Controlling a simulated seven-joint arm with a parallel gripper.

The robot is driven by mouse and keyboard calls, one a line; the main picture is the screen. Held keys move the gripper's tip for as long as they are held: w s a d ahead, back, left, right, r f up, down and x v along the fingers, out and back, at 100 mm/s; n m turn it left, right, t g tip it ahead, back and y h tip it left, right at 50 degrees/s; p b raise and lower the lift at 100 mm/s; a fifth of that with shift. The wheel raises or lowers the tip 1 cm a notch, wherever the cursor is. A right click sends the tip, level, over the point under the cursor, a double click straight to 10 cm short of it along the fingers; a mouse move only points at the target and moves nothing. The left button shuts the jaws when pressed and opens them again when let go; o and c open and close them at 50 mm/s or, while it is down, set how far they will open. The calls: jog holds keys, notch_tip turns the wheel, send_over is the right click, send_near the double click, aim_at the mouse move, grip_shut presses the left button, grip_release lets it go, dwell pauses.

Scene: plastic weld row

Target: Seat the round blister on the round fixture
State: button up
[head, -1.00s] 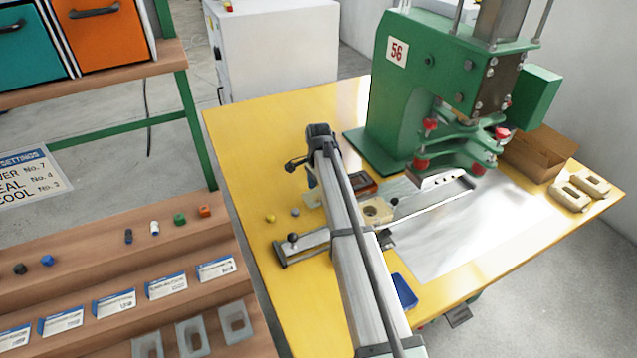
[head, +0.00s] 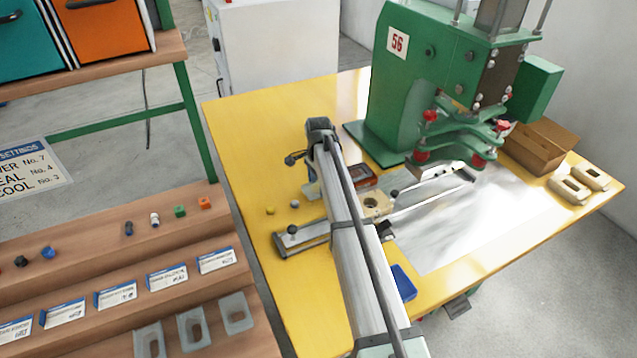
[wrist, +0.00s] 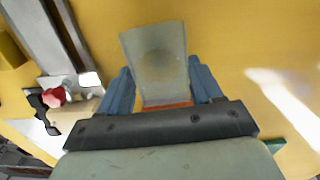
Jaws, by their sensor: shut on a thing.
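My gripper (wrist: 160,78) is shut on a translucent grey blister (wrist: 158,48) with a faint round shape in its middle. The blue fingers flank the blister's sides, and it is held over the yellow table in the wrist view. The round fixture (head: 373,204), a cream block with a round hole, sits on the sliding rail to the right of my arm in the head view. The blister appears apart from the fixture. In the head view my arm hides most of the gripper and blister.
The green press (head: 400,100) stands behind the rail (head: 430,190). A red-rimmed tray (head: 362,177) lies behind the fixture, and a blue tray (head: 403,284) lies in front. Small yellow and grey knobs (head: 271,211) sit left. The yellow table (head: 245,130) is clear at back left.

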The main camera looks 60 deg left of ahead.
jog(key=shift+r, duration=0.1)
jog(key=shift+r, duration=2.15)
jog(key=w+d+r+m, duration=0.2)
jog(key=w+d+r, duration=0.2)
jog(key=w+d, duration=0.6)
jog(key=shift+n, duration=0.4)
jog(key=shift+w+d+f, duration=0.2)
jog(key=shift+d+f, duration=0.65)
jog(key=shift+d, duration=0.05)
jog(key=shift+w+d+f, duration=0.15)
jog(key=shift+d+f, duration=0.65)
jog(key=shift+d, duration=0.1)
jog(key=shift+f, duration=1.4)
